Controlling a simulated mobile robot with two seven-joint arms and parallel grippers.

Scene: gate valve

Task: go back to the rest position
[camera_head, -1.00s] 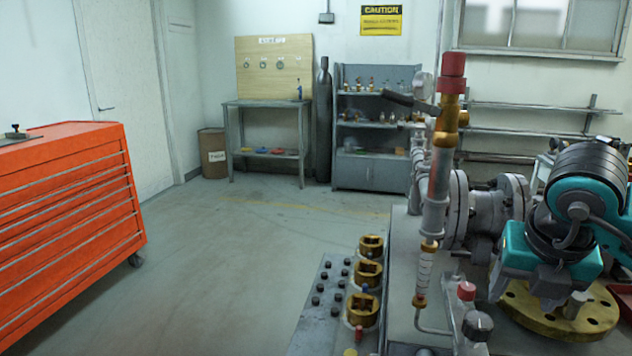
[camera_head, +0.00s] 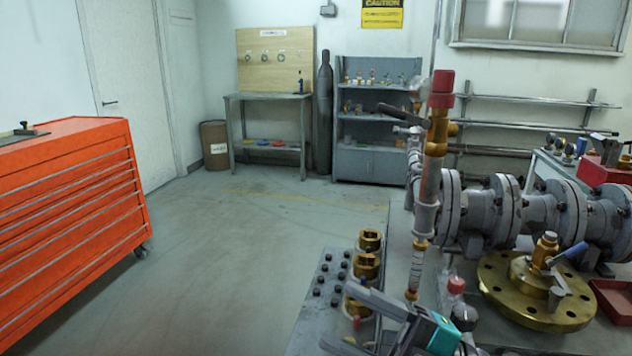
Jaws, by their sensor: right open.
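My right gripper (camera_head: 362,325) is at the bottom edge of the head view, right of centre. Its grey fingers are apart and point left, and I see nothing between them. A teal part of my right arm (camera_head: 440,336) shows behind it, cut off by the frame edge. The gripper is in front of the brass fittings (camera_head: 367,266) and partly covers the nearest one. A round brass flange (camera_head: 498,280) lies to its right with a small brass valve (camera_head: 545,252) with a blue handle on it. My left gripper is out of view.
The grey pipe with flanges (camera_head: 545,210) runs along the bench at right. An upright pipe with a red cap (camera_head: 441,88) stands close beyond the gripper. A red tray (camera_head: 612,298) is at the right edge. An orange tool cabinet (camera_head: 70,215) stands left. The floor between is free.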

